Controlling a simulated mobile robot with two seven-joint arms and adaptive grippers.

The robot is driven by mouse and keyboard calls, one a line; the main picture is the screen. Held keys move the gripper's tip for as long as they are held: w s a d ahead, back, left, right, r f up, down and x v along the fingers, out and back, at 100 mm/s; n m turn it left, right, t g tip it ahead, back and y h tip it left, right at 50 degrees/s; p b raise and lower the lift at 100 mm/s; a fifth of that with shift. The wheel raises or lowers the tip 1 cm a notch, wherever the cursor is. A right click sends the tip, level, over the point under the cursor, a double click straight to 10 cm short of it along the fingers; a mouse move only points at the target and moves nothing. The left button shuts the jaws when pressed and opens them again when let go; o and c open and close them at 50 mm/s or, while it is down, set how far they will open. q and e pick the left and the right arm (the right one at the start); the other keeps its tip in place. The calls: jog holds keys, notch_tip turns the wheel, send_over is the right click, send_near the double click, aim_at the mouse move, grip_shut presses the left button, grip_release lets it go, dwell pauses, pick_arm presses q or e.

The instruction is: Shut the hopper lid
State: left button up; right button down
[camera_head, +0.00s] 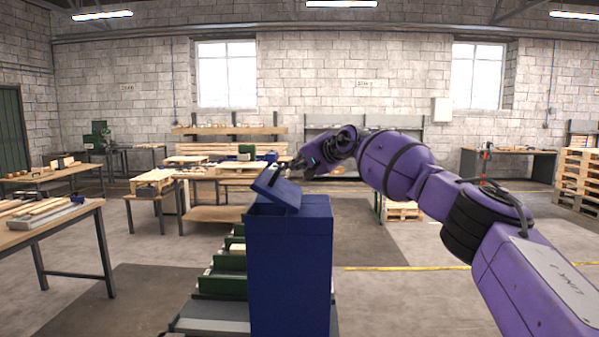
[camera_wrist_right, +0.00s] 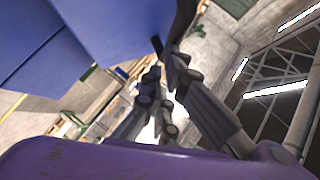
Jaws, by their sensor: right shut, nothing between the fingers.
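The blue hopper (camera_head: 290,265) stands upright in the middle of the head view. Its lid (camera_head: 278,190) is partly open and sits tilted above the hopper's top. A small dark bar, which looks like a handle, shows at the lid's upper edge. My right gripper (camera_head: 291,170) is shut and empty, right beside the lid's upper edge. In the right wrist view the gripper's fingers (camera_wrist_right: 162,68) are close under a blue surface (camera_wrist_right: 115,25), which seems to be the lid. I cannot tell whether they touch it. My left gripper is out of view.
A wooden workbench (camera_head: 40,236) stands at the left, and more benches stand behind. Stacked pallets (camera_head: 578,175) are at the far right. The floor right of the hopper is clear.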

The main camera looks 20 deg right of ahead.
aim_at(278, 168)
jog(key=shift+w+a+f+n+g+h+b, duration=0.15)
jog(key=shift+a+n+g+h+b, duration=0.2)
jog(key=shift+a, duration=0.5)
jog(key=shift+w+a, duration=0.1)
jog(key=shift+a, duration=0.25)
jog(key=shift+w+a+f+n+g+h+b, duration=0.4)
jog(key=shift+w+a+f+n+g+h, duration=0.25)
jog(key=shift+w+a+f+g+h, duration=0.15)
jog(key=shift+a+f, duration=0.15)
jog(key=shift+a, duration=0.3)
jog(key=shift+w, duration=0.1)
jog(key=shift+a, duration=0.1)
